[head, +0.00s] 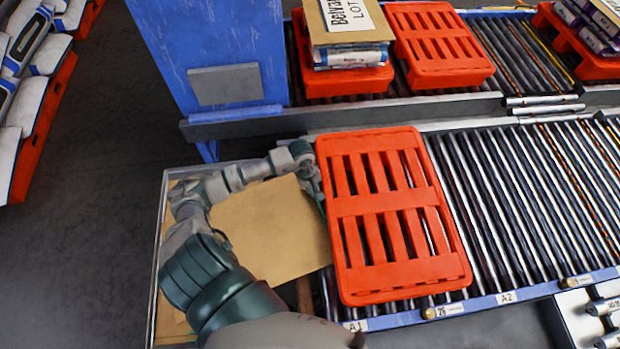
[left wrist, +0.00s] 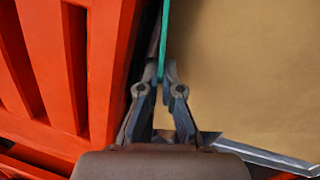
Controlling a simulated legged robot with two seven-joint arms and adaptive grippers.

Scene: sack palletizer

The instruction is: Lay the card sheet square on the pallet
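The tan card sheet (head: 275,235) is at the left of the red pallet, turned at an angle to the tray below and reaching past its right side. My left gripper (head: 312,182) is at the sheet's edge beside the pallet's left side. In the left wrist view its fingers (left wrist: 164,75) are close together at the edge of the card (left wrist: 245,65), shut on it, with a teal strip at the tips. The empty slatted pallet (head: 395,271) lies on the rollers; it also shows in the left wrist view (left wrist: 100,60). My right gripper is not in view.
A clear-rimmed tray (head: 158,240) holds more card under the sheet. Behind the pallet, a second roller line carries a red pallet with sacks (head: 345,82) and an empty red pallet (head: 440,65). A blue panel (head: 215,40) stands at back left. The rollers (head: 530,200) to the right are clear.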

